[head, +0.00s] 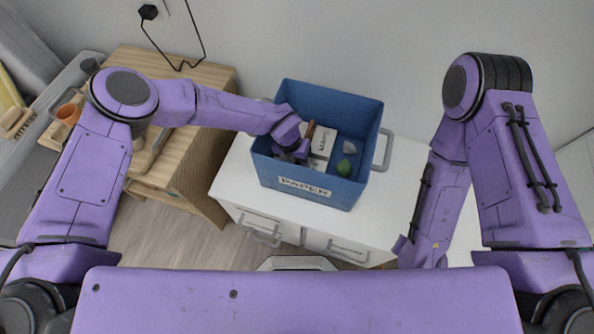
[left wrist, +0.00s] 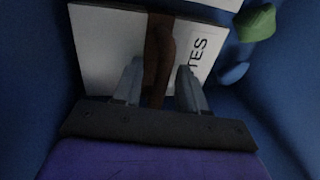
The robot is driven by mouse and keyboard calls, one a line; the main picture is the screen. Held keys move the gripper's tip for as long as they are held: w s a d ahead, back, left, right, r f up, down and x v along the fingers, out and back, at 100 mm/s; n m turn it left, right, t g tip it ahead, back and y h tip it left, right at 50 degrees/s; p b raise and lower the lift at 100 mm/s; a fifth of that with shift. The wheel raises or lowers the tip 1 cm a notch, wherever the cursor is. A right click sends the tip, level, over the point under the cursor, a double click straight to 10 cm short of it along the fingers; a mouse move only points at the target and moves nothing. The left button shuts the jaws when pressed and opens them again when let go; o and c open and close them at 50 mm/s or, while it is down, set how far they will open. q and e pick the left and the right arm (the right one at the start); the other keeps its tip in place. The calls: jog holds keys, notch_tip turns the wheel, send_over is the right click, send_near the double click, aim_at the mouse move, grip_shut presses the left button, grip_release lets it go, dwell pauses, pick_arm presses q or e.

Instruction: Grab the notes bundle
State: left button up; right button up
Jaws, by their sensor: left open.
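The notes bundle (head: 321,147) is a white block inside the blue box (head: 320,194) marked "PAPER". In the left wrist view the notes bundle (left wrist: 105,46) shows black letters "TES" and a brown band (left wrist: 158,50) across it. My left gripper (head: 296,152) reaches down into the box at its left side. In the left wrist view its two fingers (left wrist: 158,85) are open, one on each side of the brown band, over the bundle. I cannot tell whether they touch it. My right gripper is out of view; my right arm hangs to the right of the box.
The box walls stand close around my left gripper. The box sits on a white desk (head: 232,179). A wooden cabinet (head: 190,148) stands at left.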

pick_arm(q)
grip_shut()
jog(key=shift+r, duration=0.1)
dwell(1.2)
